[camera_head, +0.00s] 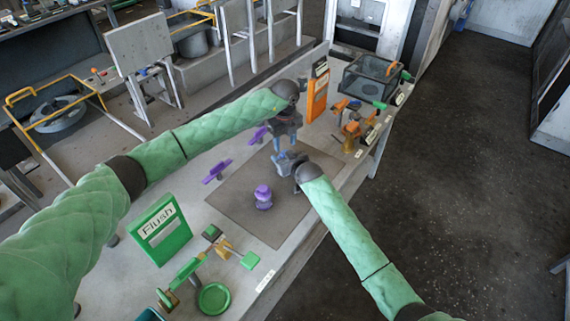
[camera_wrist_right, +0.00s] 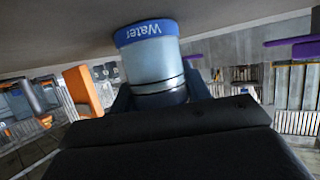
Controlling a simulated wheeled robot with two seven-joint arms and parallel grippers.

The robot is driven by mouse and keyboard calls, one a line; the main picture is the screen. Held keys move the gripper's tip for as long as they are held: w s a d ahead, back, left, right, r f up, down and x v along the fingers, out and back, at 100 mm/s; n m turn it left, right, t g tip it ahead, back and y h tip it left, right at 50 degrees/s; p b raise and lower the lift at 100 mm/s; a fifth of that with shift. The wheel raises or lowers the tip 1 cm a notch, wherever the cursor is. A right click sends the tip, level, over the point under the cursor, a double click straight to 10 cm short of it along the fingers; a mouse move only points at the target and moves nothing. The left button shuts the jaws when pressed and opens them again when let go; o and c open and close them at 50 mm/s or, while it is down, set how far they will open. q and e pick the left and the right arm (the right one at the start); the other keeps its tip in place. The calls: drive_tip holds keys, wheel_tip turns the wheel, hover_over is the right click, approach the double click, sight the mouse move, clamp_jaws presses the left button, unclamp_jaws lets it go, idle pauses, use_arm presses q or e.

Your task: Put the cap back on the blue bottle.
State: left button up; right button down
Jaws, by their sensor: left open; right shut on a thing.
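The bottle with a blue band reading "Water" (camera_wrist_right: 150,60) shows in the right wrist view, with a pale grey body and its lettering upside down. My right gripper (camera_wrist_right: 160,96) is shut on it. In the head view, my right gripper (camera_head: 281,158) is over the far part of the dark mat. A small blue part (camera_head: 278,146) shows between the two grippers; I cannot tell whether it is the cap or the bottle. My left gripper (camera_head: 281,137) is open, close above and behind the right one. I cannot make out the cap.
A purple bottle (camera_head: 263,198) stands on the mat (camera_head: 228,200). Purple holders (camera_head: 216,172) lie left of it. A green "Flush" sign (camera_head: 160,230) and green tools are nearer. An orange sign (camera_head: 318,95), orange tools and a dark bin (camera_head: 370,80) stand at the far end.

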use_arm(q)
drive_tip(key=shift+f, duration=1.75)
drive_tip(key=c, duration=1)
drive_tip(key=shift+m, duration=1.7)
drive_tip(key=o, duration=1.1)
drive_tip(key=shift+c, duration=0.2)
